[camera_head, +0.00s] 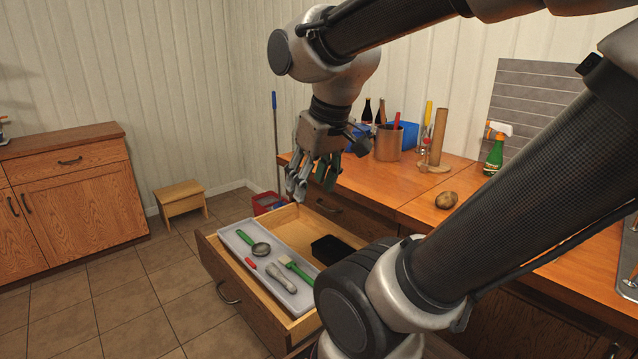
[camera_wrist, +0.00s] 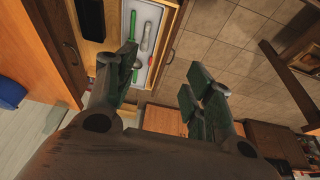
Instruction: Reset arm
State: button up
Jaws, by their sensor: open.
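My gripper (camera_head: 312,184) hangs above the far end of the open drawer, close to the counter edge, with nothing in it. In the wrist view my gripper's fingers (camera_wrist: 172,92) are spread wide apart. The drawer (camera_head: 222,268) is pulled out under the counter. A light grey utensil tray (camera_head: 238,240) lies in it and holds a green-handled ladle or scoop (camera_head: 256,246), a green-handled brush (camera_head: 296,269) and a grey utensil with a red end (camera_head: 278,276). The tray also shows in the wrist view (camera_wrist: 129,22), partly behind a finger.
A small black box (camera_head: 330,249) sits in the drawer beside the tray. A stool (camera_head: 182,194) and a cabinet (camera_head: 75,190) stand left; the floor between is clear.

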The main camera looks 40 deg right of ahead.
jog(key=shift+s+a+r, duration=0.1)
jog(key=shift+s, duration=1.15)
jog(key=shift+c, duration=0.3)
